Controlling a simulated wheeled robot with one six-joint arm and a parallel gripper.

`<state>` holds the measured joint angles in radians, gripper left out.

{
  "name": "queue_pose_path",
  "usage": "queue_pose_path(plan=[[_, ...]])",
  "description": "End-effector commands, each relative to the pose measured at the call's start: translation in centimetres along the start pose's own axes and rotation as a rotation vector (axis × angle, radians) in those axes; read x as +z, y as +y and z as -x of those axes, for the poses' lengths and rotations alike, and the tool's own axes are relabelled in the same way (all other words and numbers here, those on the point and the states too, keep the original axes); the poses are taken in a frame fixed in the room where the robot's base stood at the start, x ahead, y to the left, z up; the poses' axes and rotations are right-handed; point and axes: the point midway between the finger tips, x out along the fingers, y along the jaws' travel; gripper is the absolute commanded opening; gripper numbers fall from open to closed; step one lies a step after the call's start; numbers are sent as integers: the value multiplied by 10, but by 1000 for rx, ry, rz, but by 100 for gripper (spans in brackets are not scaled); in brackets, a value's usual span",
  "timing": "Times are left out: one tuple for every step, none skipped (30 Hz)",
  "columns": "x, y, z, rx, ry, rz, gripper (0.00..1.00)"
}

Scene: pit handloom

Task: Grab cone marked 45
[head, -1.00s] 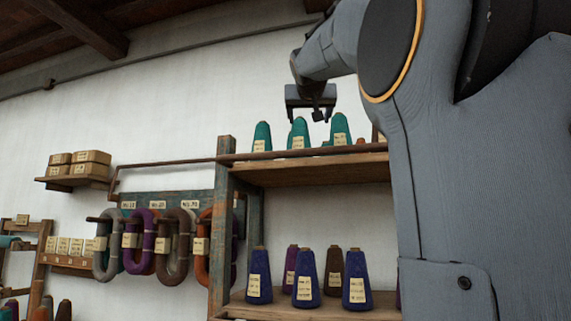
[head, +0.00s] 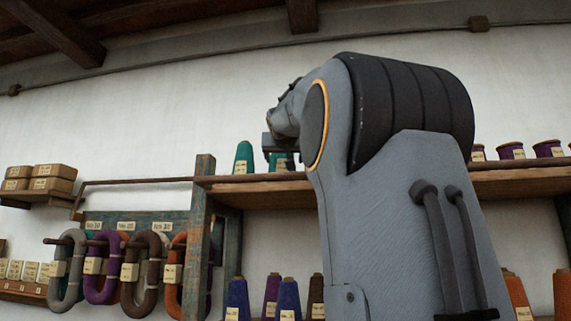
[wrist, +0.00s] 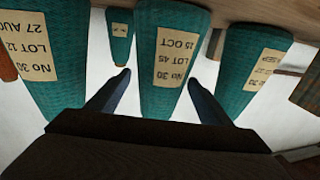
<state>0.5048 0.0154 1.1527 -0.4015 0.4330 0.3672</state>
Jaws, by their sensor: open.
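The teal cone marked LOT 45 (wrist: 172,20) is in the middle of the wrist view, which is upside down; its label reads No 30, LOT 45, 15 OCT. My gripper (wrist: 159,78) is open, with one finger on each side of this cone. I cannot tell whether the fingers touch it. In the wrist view a teal cone marked LOT 12 (wrist: 42,50) is on the left and another teal cone (wrist: 248,65) is on the right, its label not clearly legible. In the head view my gripper (head: 281,150) is at the upper shelf, partly covering a teal cone.
A smaller teal cone (wrist: 120,35) also shows in the wrist view. The upper shelf (head: 258,185) carries another teal cone (head: 243,158) at left and purple spools (head: 511,151) at right. A wooden post (head: 200,235) stands at its left end. Blue cones (head: 289,298) sit below.

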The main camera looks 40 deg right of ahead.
Motion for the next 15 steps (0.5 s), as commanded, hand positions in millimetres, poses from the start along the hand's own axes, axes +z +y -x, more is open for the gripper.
queue_pose_path(plan=[[-1,0,-5,0,-1,0,73],[-1,0,-6,0,-1,0,73],[0,0,-8,-1,-1,0,73],[0,-1,-8,-1,0,0,73],[0,-1,-8,-1,0,0,73],[0,-1,-8,-1,0,0,73],[0,-1,-8,-1,0,0,73],[1,-1,-8,-1,0,0,73],[1,-1,-8,-2,0,0,70],[1,-1,-8,-2,0,0,65],[1,-1,-8,-2,-1,0,60],[1,-1,-7,-2,0,0,53],[1,-1,-7,-2,0,0,48],[1,-1,-7,-2,0,0,43],[1,-1,-7,-2,0,0,36]])
